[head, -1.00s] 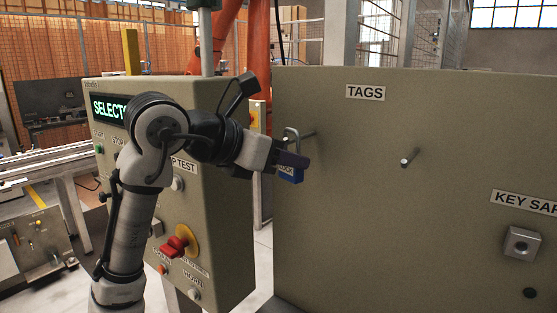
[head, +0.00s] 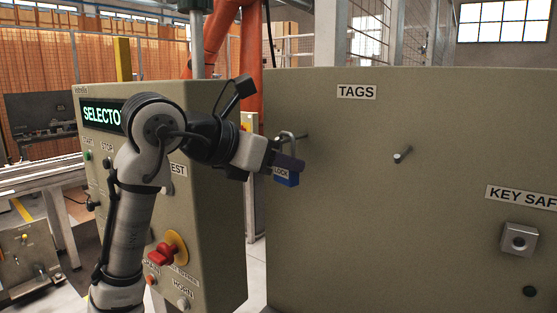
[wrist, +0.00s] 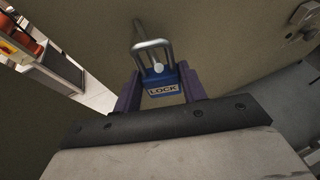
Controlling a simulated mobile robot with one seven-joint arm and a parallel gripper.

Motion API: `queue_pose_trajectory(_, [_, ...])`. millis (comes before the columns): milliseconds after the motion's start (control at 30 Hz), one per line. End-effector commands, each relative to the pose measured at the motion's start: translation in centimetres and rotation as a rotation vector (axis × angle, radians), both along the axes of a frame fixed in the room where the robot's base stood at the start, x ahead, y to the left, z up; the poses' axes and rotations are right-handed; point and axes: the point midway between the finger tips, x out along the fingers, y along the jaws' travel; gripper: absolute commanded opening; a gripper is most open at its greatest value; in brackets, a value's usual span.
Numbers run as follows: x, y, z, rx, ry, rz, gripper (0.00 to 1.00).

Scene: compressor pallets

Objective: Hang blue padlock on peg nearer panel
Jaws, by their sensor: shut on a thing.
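The blue padlock (head: 286,179) is held upright in my gripper (head: 287,162), its steel shackle (head: 284,137) pointing up. In the wrist view the padlock (wrist: 162,88), labelled LOCK, sits between the two purple fingers of my gripper (wrist: 161,92). The left peg (head: 303,136), the one nearer the selector panel (head: 205,215), sticks out of the tag board (head: 360,230). In the wrist view the round tip of this peg (wrist: 158,67) shows inside the shackle loop, so the peg appears to pass through it. The right peg (head: 402,154) is bare.
The TAGS label (head: 357,91) is above the pegs. A key safe switch (head: 519,240) sits at the board's lower right. A red handle (head: 163,254) on a yellow disc sticks out from the selector panel below my arm. The board's face around the right peg is clear.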

Motion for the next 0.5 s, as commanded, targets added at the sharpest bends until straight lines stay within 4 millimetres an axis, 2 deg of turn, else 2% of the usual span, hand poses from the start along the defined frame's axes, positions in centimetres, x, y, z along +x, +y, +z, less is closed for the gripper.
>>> queue_pose_trajectory(233, [-0.01, 0.01, 0.02, -0.001, -0.001, 0.0, 0.16])
queue_pose_trajectory(267, [0.0, 0.0, 0.01, -0.001, -0.001, 0.0, 0.45])
queue_pose_trajectory(433, [-0.01, 0.01, 0.0, 0.0, 0.0, 0.0, 0.67])
queue_pose_trajectory(500, [-0.01, 0.01, 0.0, 0.0, 0.0, 0.0, 0.67])
